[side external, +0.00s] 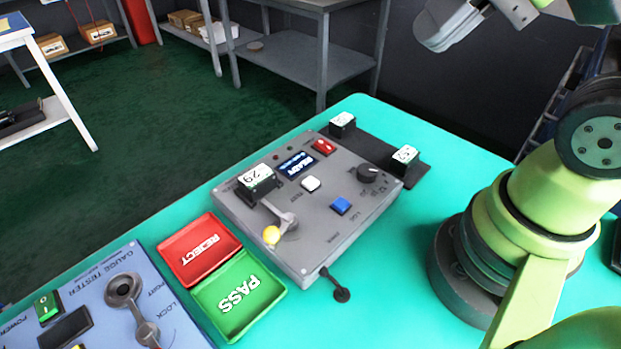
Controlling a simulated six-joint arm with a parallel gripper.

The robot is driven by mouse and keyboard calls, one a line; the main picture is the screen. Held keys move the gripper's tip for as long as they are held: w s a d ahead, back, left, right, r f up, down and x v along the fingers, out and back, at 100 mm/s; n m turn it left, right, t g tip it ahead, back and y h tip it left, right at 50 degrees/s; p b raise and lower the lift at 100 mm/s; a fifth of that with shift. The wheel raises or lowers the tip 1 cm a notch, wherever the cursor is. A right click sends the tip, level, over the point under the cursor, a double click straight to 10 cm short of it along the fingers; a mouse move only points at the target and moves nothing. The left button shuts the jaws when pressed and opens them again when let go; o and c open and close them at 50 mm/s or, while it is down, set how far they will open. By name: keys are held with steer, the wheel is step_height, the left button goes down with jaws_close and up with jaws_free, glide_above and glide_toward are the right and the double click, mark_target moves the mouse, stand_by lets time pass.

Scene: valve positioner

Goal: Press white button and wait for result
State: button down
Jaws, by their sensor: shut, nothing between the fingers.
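The white button (311,184) sits on the top face of the grey tester panel (322,222), beside the word TEST. A small display (296,165) just behind it reads READY. A black block labelled 29 (257,183) sits at the panel's left side, behind a lever with a yellow knob (271,235). A blue button (341,206), a red switch (324,147) and a black dial (368,174) are also on the panel. My gripper (436,40) is at the top right, high above and apart from the panel. It is shut and partly cut off by the frame edge.
A red REJECT tray (170,252) and a green PASS tray (222,322) lie left of the panel. Two labelled blocks (342,121) (405,156) stand on a dark strip behind it. A blue gauge tester (88,290) is at lower left. The teal table (385,290) is clear at front right.

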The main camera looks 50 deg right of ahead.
steer(key=w+a+f+m+g+y, duration=0.3)
steer(key=w+f+m, duration=0.35)
steer(key=m, duration=0.55)
steer(key=m+t+y, duration=0.1)
steer(key=m+y, duration=0.1)
steer(key=m, duration=1.1)
glide_above(311, 179)
step_height(311, 179, down, 8)
steer(key=shift+f, duration=0.1)
steer(key=shift+f, duration=4.35)
steer(key=shift+f, duration=0.4)
steer(key=shift+f, duration=0.4)
steer(key=shift+r, duration=0.85)
